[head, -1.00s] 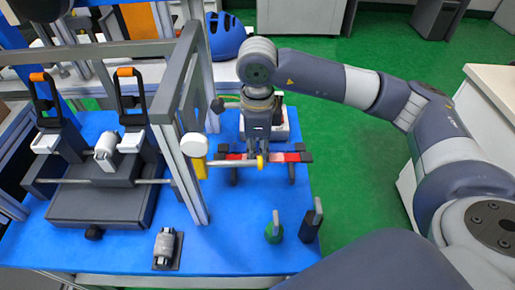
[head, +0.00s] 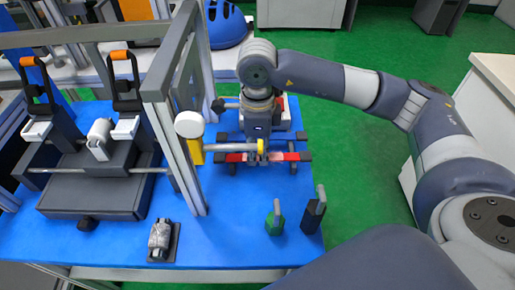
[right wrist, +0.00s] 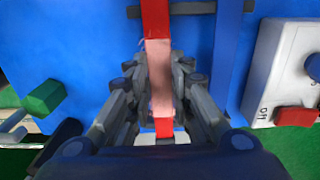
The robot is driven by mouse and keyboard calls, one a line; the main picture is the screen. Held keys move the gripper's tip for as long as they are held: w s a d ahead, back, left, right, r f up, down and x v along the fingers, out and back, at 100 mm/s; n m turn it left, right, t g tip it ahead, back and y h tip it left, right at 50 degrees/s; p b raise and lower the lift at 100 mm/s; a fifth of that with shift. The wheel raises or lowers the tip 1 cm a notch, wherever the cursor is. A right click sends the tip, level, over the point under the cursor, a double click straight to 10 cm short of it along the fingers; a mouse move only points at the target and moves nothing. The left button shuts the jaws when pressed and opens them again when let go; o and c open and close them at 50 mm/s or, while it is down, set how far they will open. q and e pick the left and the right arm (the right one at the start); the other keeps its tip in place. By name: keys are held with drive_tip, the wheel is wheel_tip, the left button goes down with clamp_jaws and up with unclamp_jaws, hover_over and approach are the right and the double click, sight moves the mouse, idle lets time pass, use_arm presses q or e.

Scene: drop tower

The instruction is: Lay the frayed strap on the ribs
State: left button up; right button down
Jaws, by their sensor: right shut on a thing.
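The red strap (head: 290,156) lies across a low black rack (head: 303,138) on the blue table, beside the grey frame. In the right wrist view the strap (right wrist: 155,20) has a pale pink, worn-looking stretch between the fingers and crosses a dark bar (right wrist: 192,8). My right gripper (head: 257,156) points down over the rack and is shut on the strap; its fingers (right wrist: 160,80) sit on either side of it. The gripper hides the strap's middle in the head view. Whether the rack's bars are the ribs, I cannot tell. My left gripper is not in view.
A green block (head: 275,220) and a dark upright block (head: 314,213) stand at front right. Blue table is bare between.

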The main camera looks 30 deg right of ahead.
drive_tip(key=c, duration=1.3)
unclamp_jaws()
drive_tip(key=shift+c, duration=0.2)
drive_tip(key=shift+r, duration=0.1)
wheel_tip(320, 180, up, 12)
